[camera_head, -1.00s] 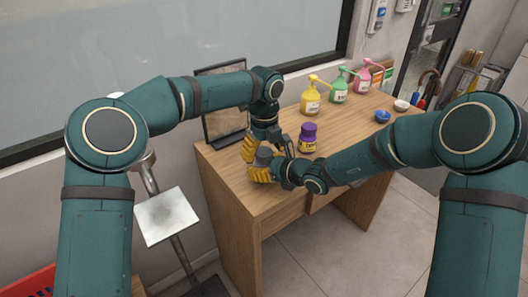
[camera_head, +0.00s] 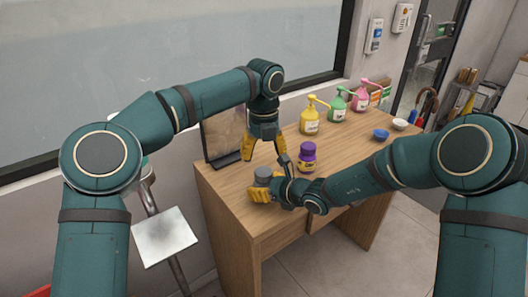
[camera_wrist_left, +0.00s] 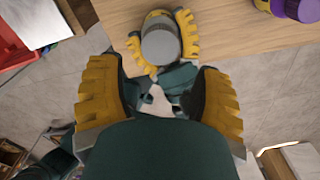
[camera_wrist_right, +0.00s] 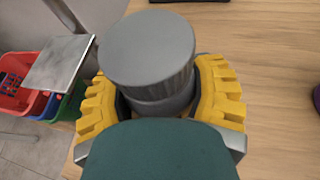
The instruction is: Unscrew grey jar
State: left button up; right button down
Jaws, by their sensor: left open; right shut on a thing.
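The grey jar (camera_head: 263,174) stands upright near the front left of the wooden desk, with its grey ribbed lid on top. It also shows in the left wrist view (camera_wrist_left: 160,46) and the right wrist view (camera_wrist_right: 148,50). My right gripper (camera_head: 262,192) is shut around the jar's lower body, with a yellow finger on each side (camera_wrist_right: 158,100). My left gripper (camera_head: 264,157) is above the jar, pointing down, open and empty. Its fingers are apart from the lid. The jar's lower part is mostly hidden by my right gripper.
A purple-lidded jar (camera_head: 307,157) stands to the right of the grey jar. Yellow (camera_head: 310,122), green (camera_head: 338,104) and pink (camera_head: 361,99) pump bottles stand behind. A blue bowl (camera_head: 381,134) and a white bowl (camera_head: 400,124) are further right. A dark-framed panel (camera_head: 223,137) stands behind the grey jar.

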aim_at(264, 171)
pick_arm(q)
notch_tip(264, 171, down, 7)
jog(key=shift+r, duration=0.1)
dwell(0.4)
jog(key=c, duration=1.1)
jog(key=shift+n, duration=1.8)
jog(key=o, duration=1.3)
jog(key=shift+r, duration=2.3)
pick_arm(e)
jog(key=shift+c, duration=0.2)
grip_release()
